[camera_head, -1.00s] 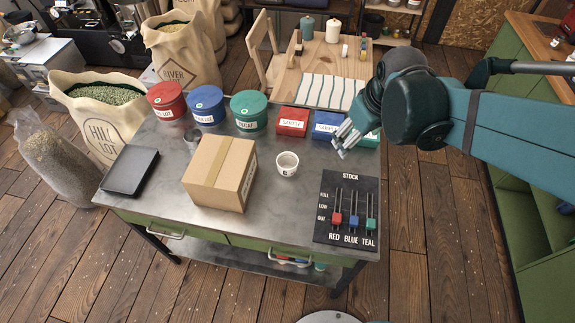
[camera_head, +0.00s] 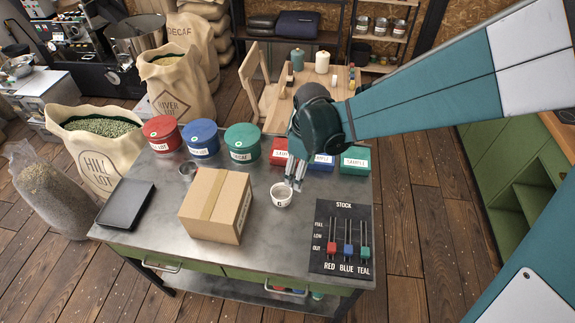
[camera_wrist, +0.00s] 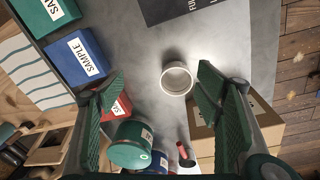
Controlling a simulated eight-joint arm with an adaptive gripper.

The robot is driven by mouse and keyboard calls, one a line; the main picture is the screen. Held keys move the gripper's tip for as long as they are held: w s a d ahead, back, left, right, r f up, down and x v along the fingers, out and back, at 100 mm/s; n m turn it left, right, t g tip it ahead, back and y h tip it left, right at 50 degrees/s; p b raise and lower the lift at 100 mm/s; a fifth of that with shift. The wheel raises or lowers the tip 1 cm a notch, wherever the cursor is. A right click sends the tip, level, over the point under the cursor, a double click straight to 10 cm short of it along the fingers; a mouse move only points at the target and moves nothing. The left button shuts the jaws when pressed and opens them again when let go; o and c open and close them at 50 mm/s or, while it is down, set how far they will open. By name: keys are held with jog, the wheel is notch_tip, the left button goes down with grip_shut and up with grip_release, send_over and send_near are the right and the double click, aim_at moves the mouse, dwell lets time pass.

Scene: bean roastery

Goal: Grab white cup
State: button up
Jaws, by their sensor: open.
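The white cup (camera_head: 281,195) stands upright on the grey metal table, between the cardboard box and the stock board. It has a small dark mark on its side. In the wrist view the cup (camera_wrist: 177,78) shows its round open rim, a little beyond and between my fingers. My gripper (camera_head: 296,174) is just above and slightly right of the cup in the head view, fingers pointing down. In the wrist view my gripper (camera_wrist: 155,95) is open with its green finger pads wide apart and nothing between them.
A cardboard box (camera_head: 215,207) stands left of the cup. The stock board (camera_head: 340,236) with sliders lies to its right. Red, blue and green tubs (camera_head: 242,142) and sample boxes (camera_head: 355,159) line the table's back. A black tray (camera_head: 126,204) lies at left.

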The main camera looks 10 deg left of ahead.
aim_at(282, 194)
jog(key=a+f+n+g+p, duration=0.1)
jog(key=a+f+n, duration=0.2)
jog(key=a+f, duration=0.3)
jog(key=shift+a+f+h, duration=0.25)
jog(key=shift+a+h, duration=0.05)
jog(key=shift+a, duration=0.05)
jog(key=shift+f, duration=1.3)
jog(key=shift+s+f, duration=0.1)
jog(key=shift+s+a+f, duration=0.15)
jog(key=shift+f, duration=2.35)
jog(key=shift+c, duration=0.5)
jog(key=c, duration=1)
